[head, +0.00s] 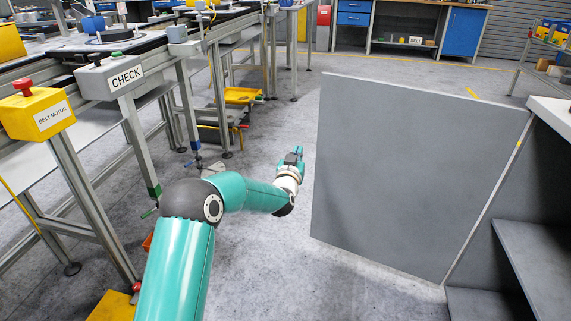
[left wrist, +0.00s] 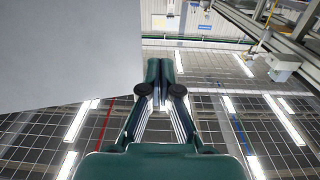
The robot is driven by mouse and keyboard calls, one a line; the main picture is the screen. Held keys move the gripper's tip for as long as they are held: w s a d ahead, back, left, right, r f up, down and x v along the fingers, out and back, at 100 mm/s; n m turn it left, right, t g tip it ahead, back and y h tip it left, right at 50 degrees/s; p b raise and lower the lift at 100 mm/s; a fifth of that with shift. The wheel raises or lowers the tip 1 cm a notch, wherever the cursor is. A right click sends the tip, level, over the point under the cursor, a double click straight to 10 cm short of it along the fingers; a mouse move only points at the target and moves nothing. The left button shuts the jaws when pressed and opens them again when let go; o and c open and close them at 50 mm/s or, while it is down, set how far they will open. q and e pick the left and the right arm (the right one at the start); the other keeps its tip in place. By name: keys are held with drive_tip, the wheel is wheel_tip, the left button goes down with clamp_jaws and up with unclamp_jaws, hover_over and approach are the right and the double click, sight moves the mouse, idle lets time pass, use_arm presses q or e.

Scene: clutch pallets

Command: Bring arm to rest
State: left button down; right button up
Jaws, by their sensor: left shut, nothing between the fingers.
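My left arm, teal with dark joints, reaches forward from the bottom of the head view. Its gripper (head: 294,158) is held in the open air over the grey floor, just left of a large grey panel. In the left wrist view the gripper's two dark green fingers (left wrist: 166,72) meet at their tips. It is shut and empty. My right gripper is not in either view.
The grey panel (head: 410,165) stands close to the right of my left gripper, beside a shelf unit (head: 540,260). A conveyor line with a CHECK box (head: 110,78) and a yellow BELT MOTOR box (head: 38,115) runs along the left. The floor (head: 270,255) between is clear.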

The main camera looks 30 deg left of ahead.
use_arm(q)
drive_tip(key=s, duration=0.6)
drive_tip(key=s+d+f+m+g+h, duration=0.25)
drive_tip(key=s+d+f, duration=0.35)
drive_tip(key=d+f, duration=0.5)
drive_tip(key=s+d+f+m+g+h, duration=0.1)
drive_tip(key=s+d+f+g+h, duration=0.35)
drive_tip(key=d+f, duration=0.65)
drive_tip(key=s+d+f+n+g+h, duration=0.1)
drive_tip(key=s+d+f+g, duration=0.25)
drive_tip(key=s, duration=0.55)
drive_tip(key=s+d+f+g+h, duration=0.1)
drive_tip(key=s+d+f+g, duration=0.3)
drive_tip(key=s, duration=0.6)
drive_tip(key=s+f+n+g+h, duration=0.1)
drive_tip(key=s+f+g, duration=0.1)
drive_tip(key=s+f, duration=0.5)
wheel_tip(320, 180, up, 34)
drive_tip(key=s+p, duration=0.1)
drive_tip(key=p, duration=3.1)
drive_tip(key=shift+s+m, duration=0.15)
drive_tip(key=shift+m, duration=0.2)
drive_tip(key=shift+f, duration=0.15)
